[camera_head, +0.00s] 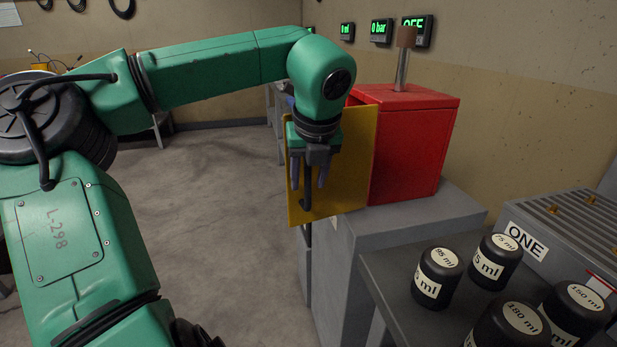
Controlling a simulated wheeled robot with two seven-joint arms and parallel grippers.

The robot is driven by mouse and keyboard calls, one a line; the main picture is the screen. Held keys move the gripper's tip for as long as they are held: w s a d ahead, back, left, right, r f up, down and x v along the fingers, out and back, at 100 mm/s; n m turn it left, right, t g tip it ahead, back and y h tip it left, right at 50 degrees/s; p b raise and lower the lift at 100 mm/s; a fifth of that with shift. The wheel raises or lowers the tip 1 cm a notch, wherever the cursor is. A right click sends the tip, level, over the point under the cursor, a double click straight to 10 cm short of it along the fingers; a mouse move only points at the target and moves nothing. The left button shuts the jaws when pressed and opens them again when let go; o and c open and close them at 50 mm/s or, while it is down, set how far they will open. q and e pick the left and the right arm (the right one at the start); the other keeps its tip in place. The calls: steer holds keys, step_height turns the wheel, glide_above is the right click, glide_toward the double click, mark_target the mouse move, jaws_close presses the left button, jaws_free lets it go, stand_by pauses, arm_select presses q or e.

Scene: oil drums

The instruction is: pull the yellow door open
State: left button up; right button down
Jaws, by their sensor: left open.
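The yellow door (350,170) is a flat upright panel at the front of the red box (420,150). It stands out to the left from the box's near edge and looks swung open, with a bit of the box's inside showing above and behind it. A dark handle (306,200) is on the door's face near its lower left. My left gripper (309,182) points down in front of the door with its fingers apart. The handle shows between and below the fingers; I cannot tell whether they touch it. My right gripper is not in view.
The red box stands on a grey cabinet (400,230) against the wall. At the lower right, several black labelled canisters (437,275) stand on a dark table beside a grey slatted unit marked ONE (560,235). Green displays (381,30) hang behind. The floor at left is clear.

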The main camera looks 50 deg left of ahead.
arm_select(q)
steer(key=shift+r, duration=0.3)
steer(key=p+v, duration=0.1)
steer(key=v, duration=1.3)
steer(key=shift+p, duration=0.35)
